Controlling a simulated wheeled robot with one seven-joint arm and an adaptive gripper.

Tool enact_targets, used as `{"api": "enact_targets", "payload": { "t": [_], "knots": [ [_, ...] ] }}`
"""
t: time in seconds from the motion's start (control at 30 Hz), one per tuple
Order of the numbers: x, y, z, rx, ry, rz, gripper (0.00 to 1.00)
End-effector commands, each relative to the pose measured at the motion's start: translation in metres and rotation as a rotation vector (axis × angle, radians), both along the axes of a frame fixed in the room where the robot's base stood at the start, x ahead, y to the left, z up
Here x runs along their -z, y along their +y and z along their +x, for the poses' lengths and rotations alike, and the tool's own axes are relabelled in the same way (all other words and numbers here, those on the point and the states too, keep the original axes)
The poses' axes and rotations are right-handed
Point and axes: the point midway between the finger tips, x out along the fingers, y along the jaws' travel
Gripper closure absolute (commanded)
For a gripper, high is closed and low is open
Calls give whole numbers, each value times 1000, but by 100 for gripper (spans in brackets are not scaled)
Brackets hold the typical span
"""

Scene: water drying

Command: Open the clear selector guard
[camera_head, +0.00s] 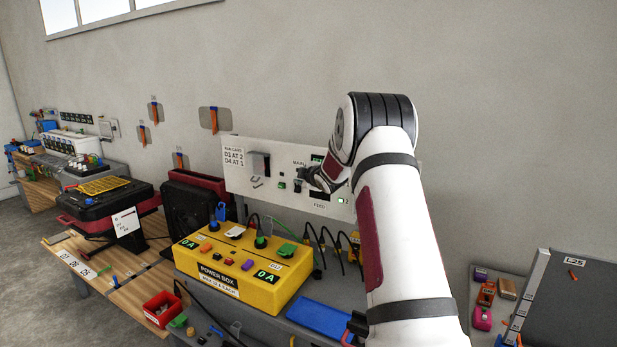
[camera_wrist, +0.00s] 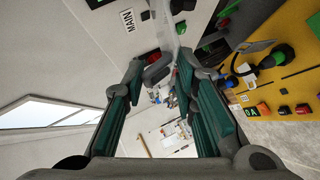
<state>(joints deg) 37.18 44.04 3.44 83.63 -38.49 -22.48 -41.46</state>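The white panel (camera_head: 240,180) on the wall carries a MAIN label and a small green button. My gripper (camera_head: 325,178) is at the panel, just right of the MAIN label, and its arm covers part of the panel. In the wrist view my gripper (camera_wrist: 160,66) has its two teal-padded fingers apart. A clear, see-through piece, seemingly the selector guard (camera_wrist: 168,30), shows at and beyond the fingertips, near the MAIN label (camera_wrist: 127,20). A dark rounded part (camera_wrist: 157,70) shows between the fingertips. I cannot tell whether a finger touches the guard.
A yellow power box (camera_head: 240,270) stands on the bench in front of the panel, with cables rising behind it. A dark case (camera_head: 100,200) and a red bin (camera_head: 162,308) are at the left.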

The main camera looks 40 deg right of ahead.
Motion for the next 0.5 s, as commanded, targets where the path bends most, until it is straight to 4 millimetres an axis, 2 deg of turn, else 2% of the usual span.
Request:
{"api": "enact_targets", "payload": {
  "t": [0.5],
  "knots": [
    [-31,28,-84,3,-3,-2,74]
  ]
}}
